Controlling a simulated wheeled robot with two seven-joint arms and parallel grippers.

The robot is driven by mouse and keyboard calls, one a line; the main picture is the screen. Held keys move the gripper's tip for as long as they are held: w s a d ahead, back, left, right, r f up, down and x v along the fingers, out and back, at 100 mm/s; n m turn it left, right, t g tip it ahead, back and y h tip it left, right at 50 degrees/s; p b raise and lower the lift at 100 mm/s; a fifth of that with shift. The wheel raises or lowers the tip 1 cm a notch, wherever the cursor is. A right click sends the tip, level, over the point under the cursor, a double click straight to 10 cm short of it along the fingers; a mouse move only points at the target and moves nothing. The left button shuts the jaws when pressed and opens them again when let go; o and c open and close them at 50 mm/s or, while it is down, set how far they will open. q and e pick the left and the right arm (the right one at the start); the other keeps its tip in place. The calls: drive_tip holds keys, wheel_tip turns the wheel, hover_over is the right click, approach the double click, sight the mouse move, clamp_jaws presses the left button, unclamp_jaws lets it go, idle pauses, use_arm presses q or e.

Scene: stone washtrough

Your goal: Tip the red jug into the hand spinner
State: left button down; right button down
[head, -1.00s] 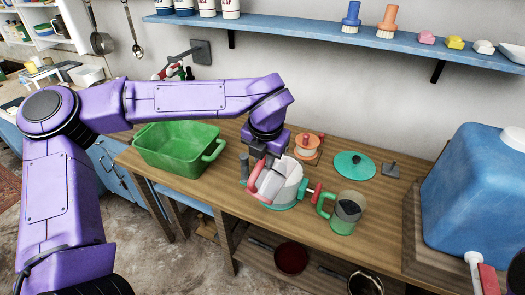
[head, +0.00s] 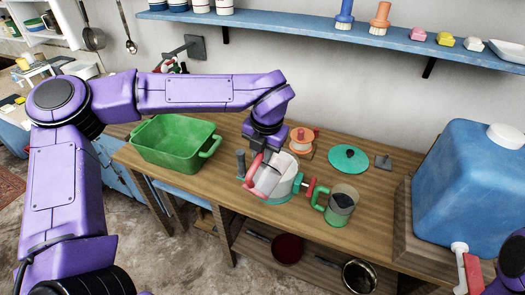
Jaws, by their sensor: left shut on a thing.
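My left gripper (head: 261,153) is shut on the red jug (head: 252,172), whose red part shows just below the fingers. The jug is tilted over the hand spinner (head: 281,197), a pale drum with a teal base and a red crank on its right side. The jug overlaps the spinner's left side in this view. I cannot tell whether they touch, and what is inside the jug is hidden. A teal round lid (head: 348,158) with a dark knob lies on the table behind and to the right. My right gripper is out of view.
A green-handled jug (head: 341,205) with something dark inside stands right of the spinner, close to its crank. A green basin (head: 175,148) is at left. An orange spool-like item (head: 302,142) stands behind. A large blue water tank (head: 468,180) fills the right end.

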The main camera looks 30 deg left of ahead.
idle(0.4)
use_arm(q)
drive_tip(key=shift+w+r+p, duration=0.2)
drive_tip(key=shift+w+p, duration=0.05)
drive_tip(key=shift+p, duration=0.5)
drive_tip(key=shift+w+d+f+g+p, duration=0.1)
drive_tip(key=shift+w+g+p, duration=0.35)
drive_tip(key=shift+p, duration=0.45)
drive_tip(key=shift+w+f+g+p, duration=0.4)
drive_tip(key=shift+g+p, duration=0.15)
drive_tip(key=shift+p, duration=0.3)
drive_tip(key=shift+w+g, duration=0.4)
drive_tip(key=shift+w+d+f+g+y, duration=0.1)
drive_tip(key=shift+w+g+y, duration=0.05)
drive_tip(key=shift+w+g, duration=0.2)
drive_tip(key=shift+w+d+f+g+y, duration=0.15)
drive_tip(key=shift+w+g, duration=0.1)
drive_tip(key=shift+w, duration=0.2)
drive_tip(key=shift+r, duration=0.1)
